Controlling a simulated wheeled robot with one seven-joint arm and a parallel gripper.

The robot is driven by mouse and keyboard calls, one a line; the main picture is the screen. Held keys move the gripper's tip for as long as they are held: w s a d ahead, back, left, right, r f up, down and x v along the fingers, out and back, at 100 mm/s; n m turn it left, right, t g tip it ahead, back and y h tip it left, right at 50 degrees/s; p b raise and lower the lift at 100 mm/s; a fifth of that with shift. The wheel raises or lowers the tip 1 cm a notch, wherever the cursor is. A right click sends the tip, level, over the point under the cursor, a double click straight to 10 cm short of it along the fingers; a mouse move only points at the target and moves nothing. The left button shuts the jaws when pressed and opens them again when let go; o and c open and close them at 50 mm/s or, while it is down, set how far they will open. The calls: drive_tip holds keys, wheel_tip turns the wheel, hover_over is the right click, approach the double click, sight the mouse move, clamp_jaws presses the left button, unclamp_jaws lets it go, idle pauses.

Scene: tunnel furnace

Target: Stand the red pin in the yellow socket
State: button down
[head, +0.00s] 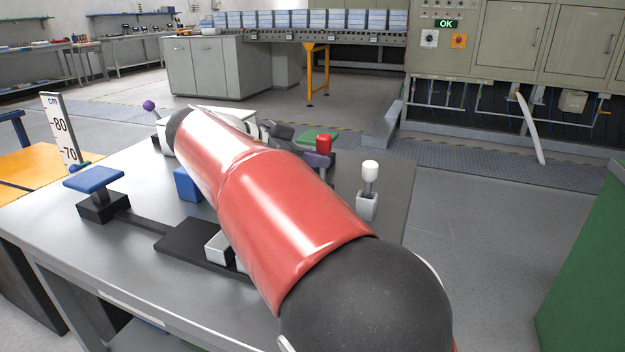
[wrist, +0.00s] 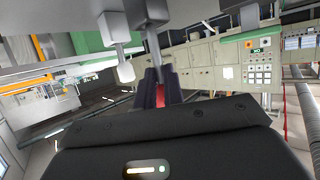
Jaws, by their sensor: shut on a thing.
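The red pin's head (head: 324,142) shows just above the dark purple fingers of my gripper (head: 318,158), beyond my arm. In the wrist view, my gripper (wrist: 159,90) is shut on the red pin (wrist: 160,95), with a little red between the fingers. A grey stem runs from the fingers to a grey block (wrist: 147,12) on the bench; the pin seems to stand in it, but the join is unclear. I do not see a yellow socket in either view; my arm hides much of the bench.
A white-headed pin (head: 370,170) stands in a pale socket close to the right of my gripper. A blue block (head: 188,185), a purple-knobbed lever (head: 149,105), a blue-topped stand (head: 93,180) and a ruler (head: 60,128) are left. The bench's right strip (head: 398,185) is clear.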

wheel_tip(320, 180, down, 4)
drive_tip(key=shift+r, duration=0.1)
drive_tip(key=c, duration=1.5)
unclamp_jaws()
drive_tip(key=v, duration=1.2)
